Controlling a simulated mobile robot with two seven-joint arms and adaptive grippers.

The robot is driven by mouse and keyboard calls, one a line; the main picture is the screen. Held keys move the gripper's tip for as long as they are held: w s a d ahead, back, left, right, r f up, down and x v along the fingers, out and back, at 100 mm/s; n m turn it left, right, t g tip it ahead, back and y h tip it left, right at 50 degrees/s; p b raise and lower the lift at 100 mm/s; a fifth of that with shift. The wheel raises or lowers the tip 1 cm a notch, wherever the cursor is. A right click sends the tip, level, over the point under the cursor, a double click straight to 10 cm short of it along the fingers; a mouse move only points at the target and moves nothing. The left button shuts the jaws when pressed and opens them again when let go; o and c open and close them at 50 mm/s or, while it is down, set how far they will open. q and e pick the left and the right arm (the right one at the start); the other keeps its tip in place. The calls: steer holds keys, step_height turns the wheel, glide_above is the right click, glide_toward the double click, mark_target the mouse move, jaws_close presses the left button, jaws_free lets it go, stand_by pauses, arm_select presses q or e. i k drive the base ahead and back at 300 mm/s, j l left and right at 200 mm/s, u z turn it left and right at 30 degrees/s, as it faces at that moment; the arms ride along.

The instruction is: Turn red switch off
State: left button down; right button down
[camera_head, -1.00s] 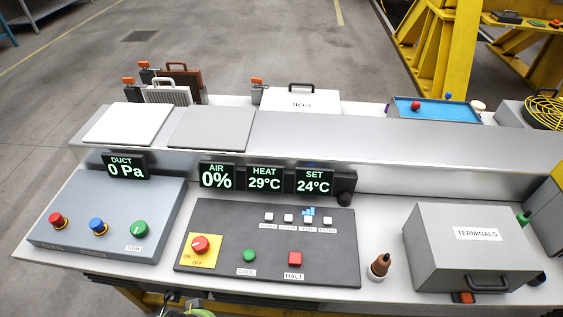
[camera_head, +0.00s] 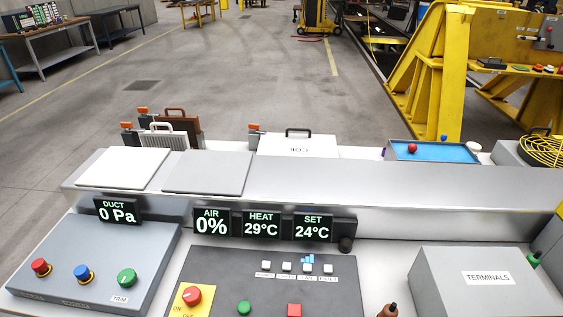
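The red switch (camera_head: 192,296) is a round red knob on a yellow plate (camera_head: 181,309) marked ON and OFF, at the left of the dark grey control panel (camera_head: 230,268). It sits near the bottom edge of the head view. A white line shows on the knob's face, but its exact setting is hard to tell. The AIR display (camera_head: 211,222) reads 0%, HEAT (camera_head: 262,225) reads 29°C and SET (camera_head: 312,227) reads 24°C. Neither of my grippers shows in the view.
A grey box (camera_head: 60,270) left carries red, blue and green knobs; its DUCT display (camera_head: 118,211) reads 0 Pa. The TERMINALS box (camera_head: 470,280) and a brown bottle-like object (camera_head: 388,311) stand at right.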

mark_target(192, 296)
steer(key=u, duration=0.95)
